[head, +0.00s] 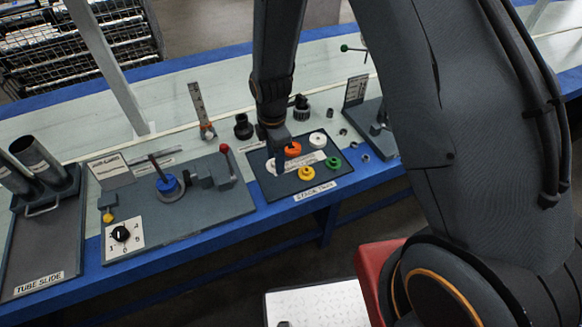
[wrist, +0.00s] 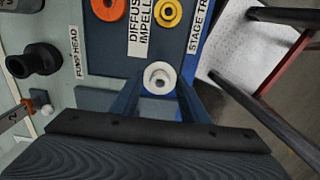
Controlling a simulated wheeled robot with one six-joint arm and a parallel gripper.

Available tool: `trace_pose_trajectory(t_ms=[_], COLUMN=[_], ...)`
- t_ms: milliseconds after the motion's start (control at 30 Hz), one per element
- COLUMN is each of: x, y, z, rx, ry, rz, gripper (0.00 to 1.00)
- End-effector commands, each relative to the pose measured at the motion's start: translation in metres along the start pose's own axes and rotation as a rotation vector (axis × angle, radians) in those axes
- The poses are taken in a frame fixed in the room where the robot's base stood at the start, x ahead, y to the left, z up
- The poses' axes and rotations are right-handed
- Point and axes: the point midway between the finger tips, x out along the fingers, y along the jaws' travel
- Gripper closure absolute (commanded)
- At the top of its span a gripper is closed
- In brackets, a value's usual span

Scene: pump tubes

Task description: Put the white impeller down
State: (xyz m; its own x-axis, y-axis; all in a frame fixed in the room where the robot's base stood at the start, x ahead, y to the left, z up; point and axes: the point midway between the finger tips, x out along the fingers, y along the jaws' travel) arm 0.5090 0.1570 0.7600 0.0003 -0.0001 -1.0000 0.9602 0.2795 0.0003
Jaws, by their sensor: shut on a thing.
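The white impeller (wrist: 158,77), a small white ring with a grey centre, is held between the tips of my gripper (wrist: 158,84) in the wrist view. My gripper is shut on it. In the head view my gripper (head: 274,153) is at the left end of the dark stage tray (head: 272,187), and the held impeller is mostly hidden behind it. I cannot tell whether it touches the tray. The tray carries an orange impeller (head: 292,149), a yellow impeller (head: 306,173), a green impeller (head: 333,163) and another white one (head: 317,140).
A dark plate with a blue round part (head: 167,185) and a red-knobbed lever (head: 224,149) stands left of the tray. Black fittings (head: 243,127) stand behind. The tube slide (head: 42,245) is at the far left. The bench's blue front edge runs close below the tray.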

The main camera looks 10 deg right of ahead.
Motion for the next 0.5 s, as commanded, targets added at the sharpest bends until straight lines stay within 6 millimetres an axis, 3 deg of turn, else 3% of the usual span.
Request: trace_pose_trajectory(t_ms=[200, 500], x=[0.034, 0.058], y=[-0.001, -0.001], z=[0.000, 0.000], rx=[0.000, 0.002], ry=[0.000, 0.000], rz=[-0.003, -0.002], gripper=[0.92, 0.92])
